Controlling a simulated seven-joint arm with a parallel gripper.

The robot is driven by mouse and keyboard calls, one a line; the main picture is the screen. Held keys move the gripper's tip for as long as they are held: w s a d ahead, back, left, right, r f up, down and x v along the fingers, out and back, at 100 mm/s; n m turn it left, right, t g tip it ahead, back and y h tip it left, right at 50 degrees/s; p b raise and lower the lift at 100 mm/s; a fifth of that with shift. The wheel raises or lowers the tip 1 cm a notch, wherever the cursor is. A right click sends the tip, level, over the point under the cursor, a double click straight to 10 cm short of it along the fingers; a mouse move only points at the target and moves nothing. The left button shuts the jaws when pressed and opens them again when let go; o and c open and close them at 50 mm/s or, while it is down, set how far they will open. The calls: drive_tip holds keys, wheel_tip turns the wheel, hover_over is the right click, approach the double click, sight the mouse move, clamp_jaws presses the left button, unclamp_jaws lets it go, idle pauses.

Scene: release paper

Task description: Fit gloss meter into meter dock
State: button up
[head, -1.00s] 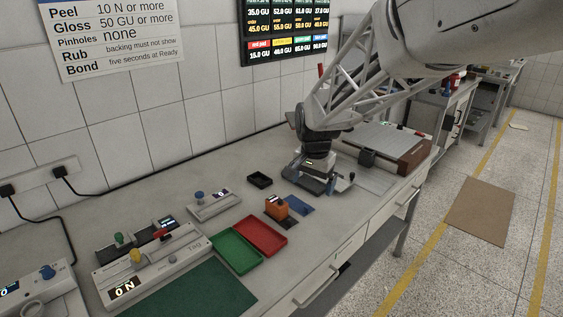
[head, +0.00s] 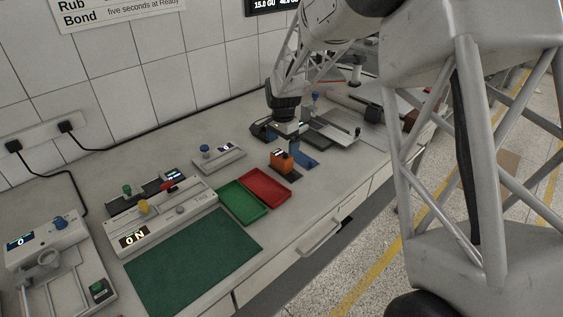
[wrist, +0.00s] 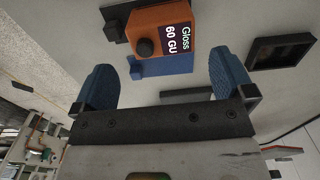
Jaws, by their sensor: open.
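The orange gloss meter (head: 281,161), with a dark knob and a "Gloss 60 GU" label, stands on the bench beside a blue pad (head: 304,160). It shows large in the wrist view (wrist: 165,22). A small black open-topped holder, which looks like the meter dock (wrist: 283,52), lies to the right in the wrist view; in the head view it is partly hidden by my gripper. My gripper (wrist: 162,64) is open and empty.
A red tray (head: 265,188) and a green tray (head: 243,203) lie left of the meter. A small grey device with a blue knob (head: 218,156) stands behind them. A green mat (head: 193,262) covers the front left. A flat grey apparatus stands right of the gripper.

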sight(282, 154)
drive_tip(key=shift+f, duration=1.3)
drive_tip(key=shift+a+f, duration=0.2)
drive_tip(key=shift+f, duration=2.35)
drive_tip(key=c, duration=1.1)
drive_tip(key=shift+r, duration=0.2)
